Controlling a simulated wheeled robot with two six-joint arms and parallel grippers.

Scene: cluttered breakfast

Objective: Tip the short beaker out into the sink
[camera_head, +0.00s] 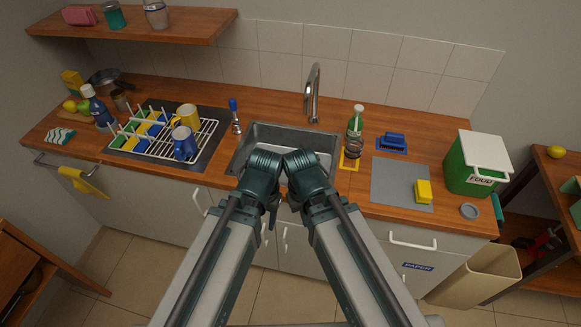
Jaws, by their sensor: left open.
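The sink (246,146) is a grey metal basin in the middle of the counter, under a tall tap (312,92). A short, dark-looking glass vessel (353,149), which looks like the short beaker, stands right of the sink at a yellow-edged mat (348,164). Its contents are too small to tell. My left gripper (271,214) is open, pointing down in front of the sink's near edge, well left of the vessel. My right gripper (289,203) is close beside it, mostly hidden by its own wrist. My wrists cover the near part of the sink.
A green bottle (355,121) stands just behind the vessel. A blue sponge holder (393,141), a grey mat (389,182) with a yellow block (423,191), and a green food bin (477,164) are farther right. A dish rack (153,150) with mugs is left of the sink.

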